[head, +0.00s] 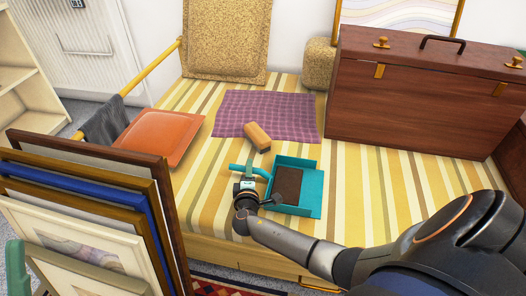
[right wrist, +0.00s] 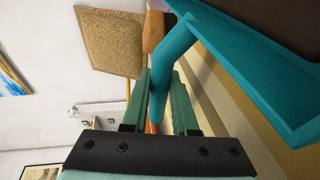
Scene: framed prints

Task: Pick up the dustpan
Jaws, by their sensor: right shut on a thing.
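The teal dustpan (head: 309,212) with a dark brown inner panel is on the striped bench top in the head view. Its handle points left. My right gripper (head: 249,172) is at the handle. In the right wrist view the teal handle (right wrist: 176,55) runs between the two green fingers of the right gripper (right wrist: 160,95), which are shut on it. The dustpan's pan (right wrist: 255,75) fills the upper right there. I cannot tell whether the dustpan still touches the bench. My left gripper is not in view.
A tan block-like brush (head: 257,136) lies just behind the dustpan, by a purple checked cloth (head: 268,112). A brown wooden case (head: 420,95) stands at the back right. An orange cushion (head: 160,135) is at the left. Framed prints (head: 90,215) lean at the front left.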

